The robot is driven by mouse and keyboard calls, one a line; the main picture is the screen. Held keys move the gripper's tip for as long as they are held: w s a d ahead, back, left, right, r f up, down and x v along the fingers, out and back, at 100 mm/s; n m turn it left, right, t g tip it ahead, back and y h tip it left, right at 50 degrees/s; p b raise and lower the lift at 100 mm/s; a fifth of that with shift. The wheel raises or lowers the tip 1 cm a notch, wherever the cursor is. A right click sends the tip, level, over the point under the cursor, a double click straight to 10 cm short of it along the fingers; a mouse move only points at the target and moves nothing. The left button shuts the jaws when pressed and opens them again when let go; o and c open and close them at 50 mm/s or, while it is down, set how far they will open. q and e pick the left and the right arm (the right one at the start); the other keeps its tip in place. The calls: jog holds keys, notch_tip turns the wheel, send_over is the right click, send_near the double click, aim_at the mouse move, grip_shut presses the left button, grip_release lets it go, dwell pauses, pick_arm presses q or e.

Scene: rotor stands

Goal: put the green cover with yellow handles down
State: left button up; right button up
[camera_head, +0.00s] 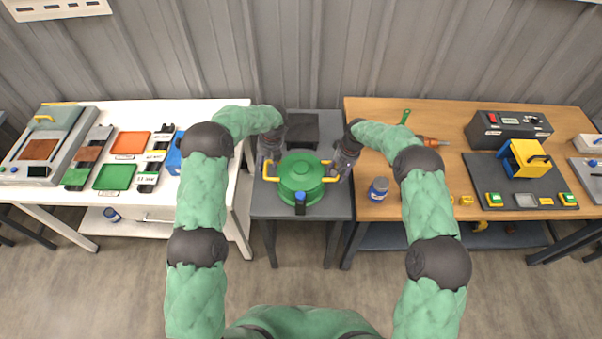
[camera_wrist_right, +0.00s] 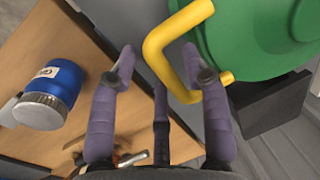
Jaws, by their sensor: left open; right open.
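The green cover (camera_head: 299,172) with yellow handles is over the small grey middle table, level, with one handle on each side. My left gripper (camera_head: 269,168) is open at the left yellow handle. My right gripper (camera_head: 343,163) is open at the right handle. In the right wrist view, the yellow handle (camera_wrist_right: 158,52) runs across between the open fingertips of the right gripper (camera_wrist_right: 163,68), and the green cover (camera_wrist_right: 255,35) is beyond it. I cannot tell whether the fingers touch the handles. What lies under the cover is mostly hidden.
A dark block (camera_head: 302,129) sits behind the cover on the grey table (camera_head: 335,207). A blue jar (camera_head: 378,189) stands close by on the wooden table (camera_head: 400,207). The white table (camera_head: 215,180) on the left holds trays and racks.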

pick_arm(q)
jog(key=v, duration=0.7)
jog(key=shift+r, duration=0.3)
pick_arm(e)
notch_tip(320, 180, up, 12)
jog(key=d, duration=0.2)
pick_arm(q)
jog(key=shift+s+d, duration=0.1)
pick_arm(e)
jog(key=shift+f, duration=0.2)
